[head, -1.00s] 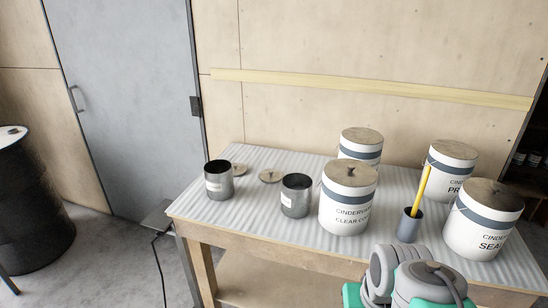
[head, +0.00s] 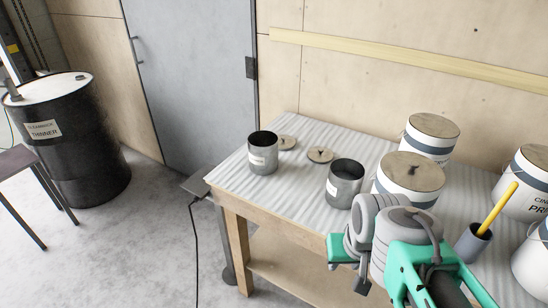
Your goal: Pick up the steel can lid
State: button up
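Two small round flat lids, tan-grey with a knob or handle on top, lie on the striped table cover. One lid (head: 287,143) is just right of the left open steel can (head: 263,157). The other lid (head: 320,156) is behind and left of the second open steel can (head: 345,187). Both cans stand upright without lids. My folded grey and green arm is at the lower right, in front of the table. A small dark part at its end looks like my gripper (head: 362,280), well apart from both lids. Its fingers cannot be made out.
Large white paint buckets (head: 432,137) and a dark cup with a yellow-handled tool (head: 474,240) crowd the right of the table (head: 225,185). A black drum (head: 68,150) and a stool (head: 22,172) stand at left.

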aim_at(317, 155)
jog(key=u, duration=1)
jog(key=i, duration=0.85)
jog(key=u, duration=0.7)
